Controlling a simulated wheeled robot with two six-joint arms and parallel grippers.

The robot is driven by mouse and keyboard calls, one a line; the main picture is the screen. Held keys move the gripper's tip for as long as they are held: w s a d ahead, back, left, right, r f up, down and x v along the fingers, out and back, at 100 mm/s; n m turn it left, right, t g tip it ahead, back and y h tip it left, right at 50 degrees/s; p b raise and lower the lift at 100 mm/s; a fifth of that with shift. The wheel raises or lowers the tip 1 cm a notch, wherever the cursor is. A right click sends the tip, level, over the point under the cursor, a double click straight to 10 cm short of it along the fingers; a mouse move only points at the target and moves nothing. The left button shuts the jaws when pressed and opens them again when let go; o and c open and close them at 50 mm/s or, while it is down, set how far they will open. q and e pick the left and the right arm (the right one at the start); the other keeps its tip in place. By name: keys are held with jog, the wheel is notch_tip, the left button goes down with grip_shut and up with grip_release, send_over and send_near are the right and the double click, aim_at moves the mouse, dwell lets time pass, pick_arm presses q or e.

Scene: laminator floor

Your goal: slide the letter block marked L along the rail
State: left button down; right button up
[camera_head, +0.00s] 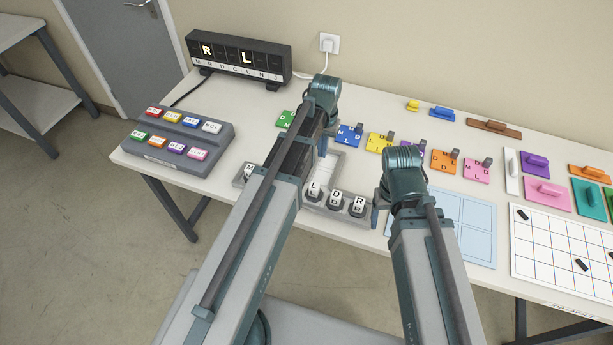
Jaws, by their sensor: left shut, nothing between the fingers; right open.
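The white letter block marked L (314,191) sits in the grey rail (346,214) at the table's front edge. Blocks marked D (336,199) and R (359,205) stand to its right. A block marked M (248,170) shows at the rail's left end; my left arm hides the stretch between it and L. My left gripper (325,143) is shut and empty, behind the rail and above L in the picture, mostly hidden by its own arm. My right gripper (378,207) is open and empty beside the rail's right end, near R, partly hidden by its arm.
A black display (238,55) at the back left shows lit R and L. A grey button panel (178,137) stands at the left. Coloured blocks, including a yellow one (379,143), line the middle. A pale blue sheet (470,228) and a white grid board (548,246) lie at the right.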

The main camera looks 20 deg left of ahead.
aim_at(315, 184)
pick_arm(q)
notch_tip(315, 184, down, 10)
jog(key=b, duration=1)
pick_arm(e)
notch_tip(315, 184, down, 10)
jog(key=shift+f, duration=0.1)
pick_arm(q)
jog(key=s, duration=0.3)
jog(key=shift+s, duration=0.5)
jog(key=shift+s+a, duration=0.1)
jog(key=shift+s, duration=0.95)
jog(key=shift+w, duration=0.1)
